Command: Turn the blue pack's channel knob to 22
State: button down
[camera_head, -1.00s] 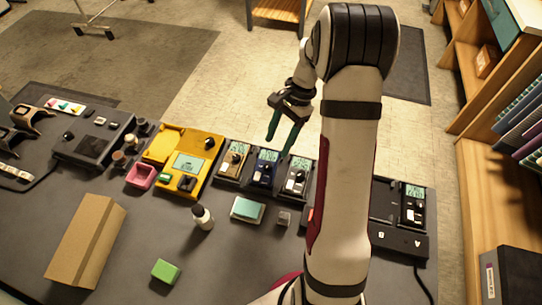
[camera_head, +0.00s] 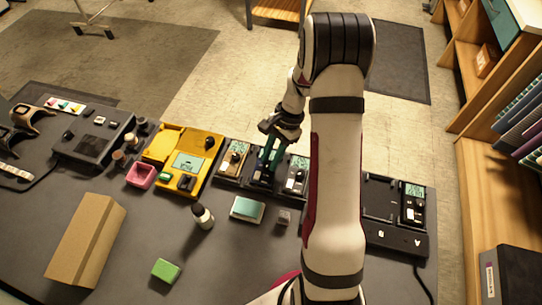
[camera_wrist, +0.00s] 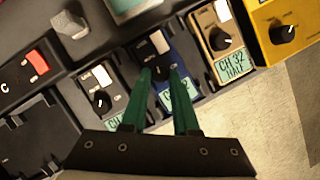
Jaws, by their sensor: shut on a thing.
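The blue pack (camera_wrist: 184,62) sits in the dark rack between a tan pack and a grey pack. Its dark channel knob (camera_wrist: 161,73) shows between my green fingertips in the wrist view. My gripper (camera_wrist: 161,76) is shut on this knob, one finger on each side. The pack's green display (camera_wrist: 180,92) is partly covered by a finger, and its full number cannot be read. In the head view, my gripper (camera_head: 264,166) reaches down onto the blue pack, which is mostly hidden there by the fingers.
The tan pack (camera_wrist: 208,25) beside it reads CH 32 HALL. The grey pack (camera_wrist: 97,78) has a similar knob close to the fingers. A yellow case (camera_head: 207,138) stands left of the rack. A bottle (camera_head: 202,215) and a teal-topped box (camera_head: 247,209) stand in front.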

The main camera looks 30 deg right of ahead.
jog(key=shift+w+n+g, duration=0.1)
jog(key=shift+n+g, duration=0.3)
jog(key=shift+n, duration=0.7)
jog(key=c, duration=0.7)
grip_release()
jog(key=shift+o, duration=0.2)
jog(key=shift+r, duration=0.1)
jog(key=v, duration=1.5)
jog(key=shift+r, duration=0.4)
jog(key=shift+a, duration=0.1)
